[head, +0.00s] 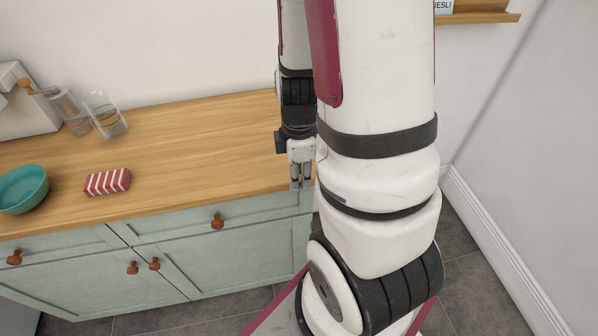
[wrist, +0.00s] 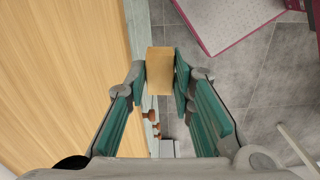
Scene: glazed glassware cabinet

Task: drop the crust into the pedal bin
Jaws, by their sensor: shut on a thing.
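The crust (wrist: 160,73), a small tan block, is between the fingertips of my gripper (wrist: 161,82) in the wrist view. My gripper is shut on it, with a finger pad against each side. In the head view my gripper (head: 301,186) points down at the right end of the wooden counter, partly behind my arm. The crust cannot be made out there. In the wrist view the crust is over the counter's front edge and the grey floor. I cannot clearly make out the pedal bin in either view.
The wooden counter (head: 190,135) holds a teal bowl (head: 22,188), a red-and-white striped packet (head: 107,181), glass jars (head: 105,115) and a white grinder-like appliance (head: 25,105). Green cabinets (head: 190,262) stand below. Tiled floor (head: 470,255) is clear at right, beside the wall.

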